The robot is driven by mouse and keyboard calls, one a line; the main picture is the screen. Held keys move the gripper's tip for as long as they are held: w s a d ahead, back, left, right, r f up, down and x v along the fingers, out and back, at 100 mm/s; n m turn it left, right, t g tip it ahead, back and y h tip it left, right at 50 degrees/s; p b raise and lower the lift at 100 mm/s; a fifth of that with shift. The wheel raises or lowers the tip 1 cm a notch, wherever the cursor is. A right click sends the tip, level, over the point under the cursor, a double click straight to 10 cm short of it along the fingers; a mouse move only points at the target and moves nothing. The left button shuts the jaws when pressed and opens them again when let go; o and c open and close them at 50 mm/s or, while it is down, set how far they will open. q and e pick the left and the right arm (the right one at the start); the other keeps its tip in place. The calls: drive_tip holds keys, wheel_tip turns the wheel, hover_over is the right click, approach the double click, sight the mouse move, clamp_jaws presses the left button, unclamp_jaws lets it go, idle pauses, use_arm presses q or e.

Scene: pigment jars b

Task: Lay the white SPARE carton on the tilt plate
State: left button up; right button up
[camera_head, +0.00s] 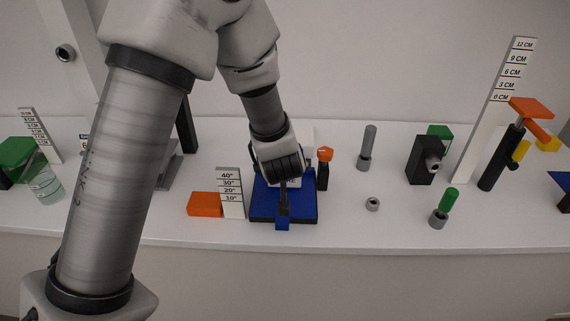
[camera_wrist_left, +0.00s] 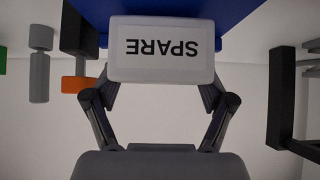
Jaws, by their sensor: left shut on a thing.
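The white SPARE carton (camera_wrist_left: 161,48) fills the middle of the left wrist view, its black lettering upside down. My left gripper (camera_wrist_left: 160,90) is shut on it, one finger on each side. The blue tilt plate (camera_wrist_left: 235,10) shows behind the carton at the top. In the head view, the tilt plate (camera_head: 263,208) stands beside an angle scale (camera_head: 230,190), and my left gripper (camera_head: 284,188) is over it. My gripper hides nearly all of the carton there. I cannot tell whether the carton touches the plate. My right gripper is not in view.
An orange block (camera_head: 204,204) lies left of the angle scale. A black post with an orange top (camera_head: 325,155) stands close to the plate's right side. Further right are a grey ring (camera_head: 373,204), a grey post (camera_head: 367,145) and a black block (camera_head: 424,160).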

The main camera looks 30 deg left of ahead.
use_arm(q)
drive_tip(key=shift+f+b, duration=0.35)
drive_tip(key=shift+f, duration=0.15)
idle(0.3)
drive_tip(key=o, duration=1)
drive_tip(key=shift+s, duration=0.1)
